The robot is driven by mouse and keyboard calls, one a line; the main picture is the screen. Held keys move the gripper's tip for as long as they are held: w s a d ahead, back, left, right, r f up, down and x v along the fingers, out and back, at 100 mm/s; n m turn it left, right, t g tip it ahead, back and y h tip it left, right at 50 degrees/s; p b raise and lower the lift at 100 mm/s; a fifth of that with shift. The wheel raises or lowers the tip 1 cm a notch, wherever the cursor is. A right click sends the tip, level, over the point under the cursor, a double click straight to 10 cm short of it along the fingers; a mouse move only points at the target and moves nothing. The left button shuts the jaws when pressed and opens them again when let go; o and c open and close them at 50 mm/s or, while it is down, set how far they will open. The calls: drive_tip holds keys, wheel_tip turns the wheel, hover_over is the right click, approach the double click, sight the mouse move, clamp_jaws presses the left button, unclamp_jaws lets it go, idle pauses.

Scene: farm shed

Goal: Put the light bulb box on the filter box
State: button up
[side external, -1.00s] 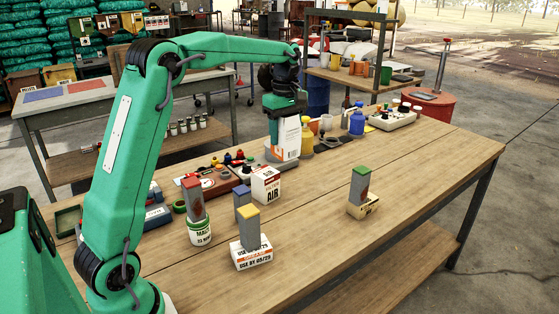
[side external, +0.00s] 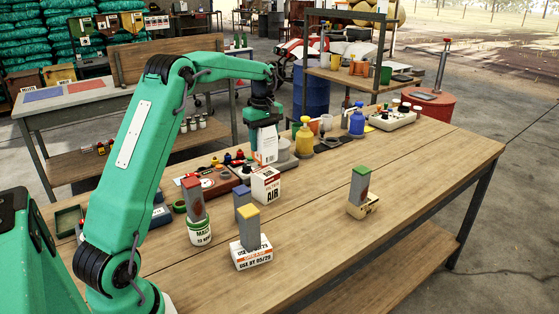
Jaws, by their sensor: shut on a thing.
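The filter box (side external: 266,186) is a white carton with dark "AIR" lettering. It stands on the wooden bench left of the middle. My gripper (side external: 265,132) points down and is shut on a white box, the light bulb box (side external: 268,150). This box hangs upright above and behind the filter box in the picture, apart from it. The print on the held box is too small to read, and its upper part is hidden by my gripper.
A grey block with a yellow top (side external: 250,228) stands on a white carton (side external: 252,254) in front. A red-topped block (side external: 194,200) stands on a white tin. A green-topped block (side external: 360,185) is at right. A yellow bottle (side external: 304,138) stands behind. The bench's right front is clear.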

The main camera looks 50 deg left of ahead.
sight(264, 151)
drive_tip(key=shift+f, duration=2)
drive_tip(key=shift+f, duration=0.15)
drive_tip(key=o, duration=1)
wheel_tip(264, 151, up, 12)
drive_tip(key=shift+r, duration=0.2)
drive_tip(key=shift+d, duration=0.1)
